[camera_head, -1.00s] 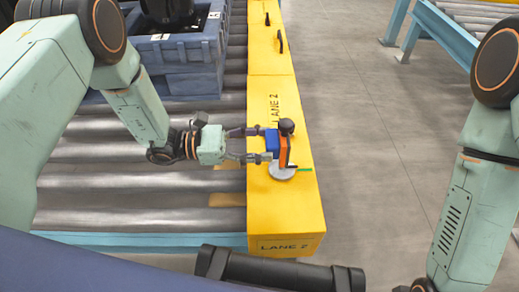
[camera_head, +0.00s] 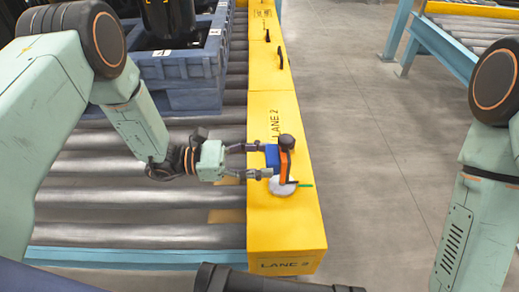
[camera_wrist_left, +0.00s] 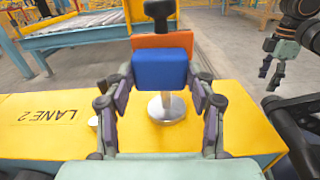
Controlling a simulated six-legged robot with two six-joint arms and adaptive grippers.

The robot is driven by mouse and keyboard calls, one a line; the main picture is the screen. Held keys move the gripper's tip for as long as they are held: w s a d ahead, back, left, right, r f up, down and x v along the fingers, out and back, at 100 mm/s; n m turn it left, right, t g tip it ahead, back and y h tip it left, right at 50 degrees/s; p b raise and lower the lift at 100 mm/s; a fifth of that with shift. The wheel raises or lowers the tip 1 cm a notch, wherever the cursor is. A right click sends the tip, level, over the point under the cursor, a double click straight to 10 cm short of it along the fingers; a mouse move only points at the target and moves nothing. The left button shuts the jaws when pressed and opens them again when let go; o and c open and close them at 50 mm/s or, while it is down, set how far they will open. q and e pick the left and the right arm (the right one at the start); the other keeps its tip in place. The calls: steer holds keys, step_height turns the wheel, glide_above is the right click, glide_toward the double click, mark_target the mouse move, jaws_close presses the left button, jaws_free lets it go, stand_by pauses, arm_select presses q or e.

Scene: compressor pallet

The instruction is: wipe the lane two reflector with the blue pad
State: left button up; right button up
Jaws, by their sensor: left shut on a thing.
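My left gripper (camera_head: 264,161) is shut on the blue pad (camera_head: 272,155), holding it above the yellow lane 2 housing (camera_head: 282,230). In the left wrist view the blue pad (camera_wrist_left: 160,69) sits between the two fingers. An orange plate (camera_head: 284,165), apparently the reflector, stands upright just beyond the pad. It shows as an orange band behind the pad (camera_wrist_left: 165,41). Pad and plate look close together; I cannot tell whether they touch. A black knob rises above the plate and a round silver base lies below. My right gripper (camera_wrist_left: 268,78) is small at the wrist view's upper right.
Grey rollers (camera_head: 130,198) lie left of the yellow housing, with a blue-grey crate (camera_head: 180,62) on them at the back. Black handles stand on the housing farther back. Open grey floor (camera_head: 375,170) is on the right. A small green strip lies beside the silver base.

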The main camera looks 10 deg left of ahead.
arm_select(q)
steer(key=shift+s+d+p, duration=0.15)
steer(key=shift+s+p, duration=0.2)
steer(key=shift+s, duration=0.65)
steer(key=shift+s+d+p, duration=0.15)
steer(key=shift+s+p, duration=0.2)
steer(key=shift+s, duration=0.6)
steer(key=shift+d, duration=0.1)
steer(key=shift+w, duration=0.15)
steer(key=shift+w+b, duration=0.6)
steer(key=shift+w+a+b, duration=0.2)
steer(key=shift+w+b, duration=0.35)
steer(key=shift+w, duration=0.55)
steer(key=shift+c, duration=0.3)
steer(key=shift+w, duration=0.1)
steer(key=shift+c, duration=0.5)
steer(key=shift+w+a+b, duration=0.15)
steer(key=shift+w+b, duration=0.25)
steer(key=shift+w, duration=0.15)
steer(key=shift+w+a+b, duration=0.25)
steer(key=shift+w+b, duration=0.1)
steer(key=shift+w, duration=0.65)
